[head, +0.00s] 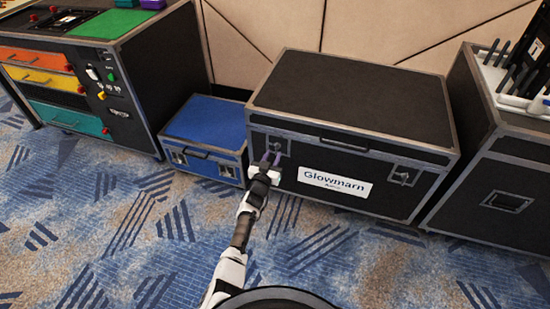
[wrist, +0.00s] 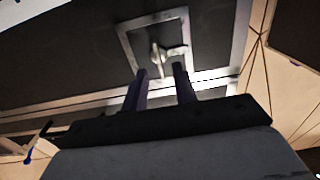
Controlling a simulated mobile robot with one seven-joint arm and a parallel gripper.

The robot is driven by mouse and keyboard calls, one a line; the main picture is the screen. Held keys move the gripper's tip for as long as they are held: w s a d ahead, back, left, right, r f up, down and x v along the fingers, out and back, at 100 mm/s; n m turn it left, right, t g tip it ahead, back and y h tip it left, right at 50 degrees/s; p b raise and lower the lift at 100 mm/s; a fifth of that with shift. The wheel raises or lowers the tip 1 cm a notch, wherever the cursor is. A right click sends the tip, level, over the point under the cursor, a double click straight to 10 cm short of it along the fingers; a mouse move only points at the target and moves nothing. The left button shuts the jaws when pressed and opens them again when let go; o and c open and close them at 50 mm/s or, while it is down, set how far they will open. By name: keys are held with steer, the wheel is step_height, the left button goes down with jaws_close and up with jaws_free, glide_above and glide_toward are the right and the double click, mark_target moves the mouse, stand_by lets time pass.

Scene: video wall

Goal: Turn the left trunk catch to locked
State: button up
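The black trunk (head: 350,107) with metal edges and a white "Glowmarn" label stands on the carpet in the head view. Its left catch (head: 278,146) is on the upper left of the front face, partly hidden by my gripper (head: 270,158). In the wrist view the left catch (wrist: 168,50) is a small metal lever inside a pale rectangular frame, with its arm pointing right. My gripper (wrist: 160,72) is open, its two dark fingers apart and empty. The fingertips are just short of the lever; I cannot tell whether they touch it.
The trunk's right catch (head: 404,176) and front handle (head: 344,145) are clear of my arm. A blue case (head: 208,122) stands close on the left, beside a black cabinet with coloured drawers (head: 52,78). Another black case (head: 505,165) stands at right. The patterned carpet (head: 120,235) in front is open.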

mark_target(276, 150)
steer(key=shift+b+x, duration=1.5)
steer(key=shift+x, duration=0.2)
jaws_close()
